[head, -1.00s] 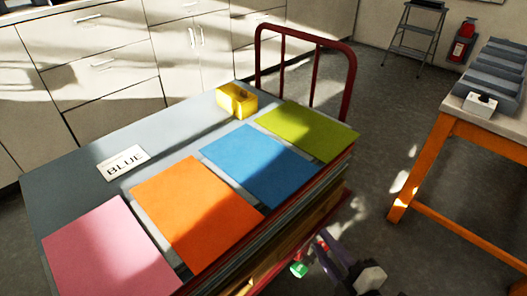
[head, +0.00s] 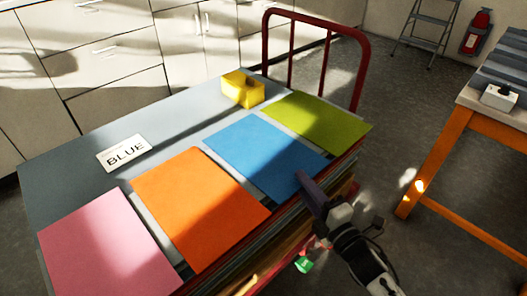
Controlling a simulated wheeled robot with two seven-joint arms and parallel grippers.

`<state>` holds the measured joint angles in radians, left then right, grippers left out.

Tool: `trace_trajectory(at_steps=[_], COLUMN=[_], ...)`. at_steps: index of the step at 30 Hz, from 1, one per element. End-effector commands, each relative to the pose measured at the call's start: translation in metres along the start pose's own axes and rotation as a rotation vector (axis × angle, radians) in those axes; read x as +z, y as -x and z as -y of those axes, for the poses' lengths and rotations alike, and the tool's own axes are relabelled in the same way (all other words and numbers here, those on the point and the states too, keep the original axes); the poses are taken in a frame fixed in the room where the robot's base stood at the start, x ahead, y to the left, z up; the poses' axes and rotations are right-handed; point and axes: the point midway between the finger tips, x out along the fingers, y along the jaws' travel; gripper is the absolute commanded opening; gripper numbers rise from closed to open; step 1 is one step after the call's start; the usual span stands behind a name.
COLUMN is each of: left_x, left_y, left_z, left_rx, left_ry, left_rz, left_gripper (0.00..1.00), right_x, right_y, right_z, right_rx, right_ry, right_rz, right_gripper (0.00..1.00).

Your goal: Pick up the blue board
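The blue board (head: 258,152) lies flat on the grey cart top (head: 75,158), between the orange board (head: 195,205) and the green board (head: 318,122). My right gripper (head: 306,184) comes in from the lower right. Its dark fingers overlap the front right edge of the blue board in the head view. I cannot tell whether they touch it, or whether they are open or shut. A white card reading "BLUE" (head: 124,153) lies on the cart behind the orange board. My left gripper is not in view.
A pink board (head: 105,245) lies at the near left. A yellow block (head: 242,90) sits behind the blue board. The cart's red rail (head: 335,27) rises at the far end. An orange-legged table (head: 432,160) stands at the right, with floor between.

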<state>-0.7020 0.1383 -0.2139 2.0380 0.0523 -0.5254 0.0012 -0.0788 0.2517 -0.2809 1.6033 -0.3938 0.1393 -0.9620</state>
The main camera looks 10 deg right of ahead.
Motion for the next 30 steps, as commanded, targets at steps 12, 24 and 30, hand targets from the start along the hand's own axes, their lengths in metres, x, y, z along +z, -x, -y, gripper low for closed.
trace_trajectory(at_steps=[12, 24, 30], left_x=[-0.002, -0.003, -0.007], left_y=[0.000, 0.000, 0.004], left_z=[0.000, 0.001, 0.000], left_rx=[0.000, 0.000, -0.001], left_ry=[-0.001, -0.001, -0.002], left_rz=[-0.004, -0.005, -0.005], left_gripper=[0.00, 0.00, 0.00], right_x=[0.000, 0.000, 0.000], right_y=[-0.003, -0.003, -0.003], right_z=[0.000, -0.002, -0.017], right_rx=[-0.001, 0.002, 0.004], right_ry=[-0.001, 0.000, 0.001], right_rz=[0.000, 0.000, -0.001], right_gripper=[0.00, 0.00, 0.00])
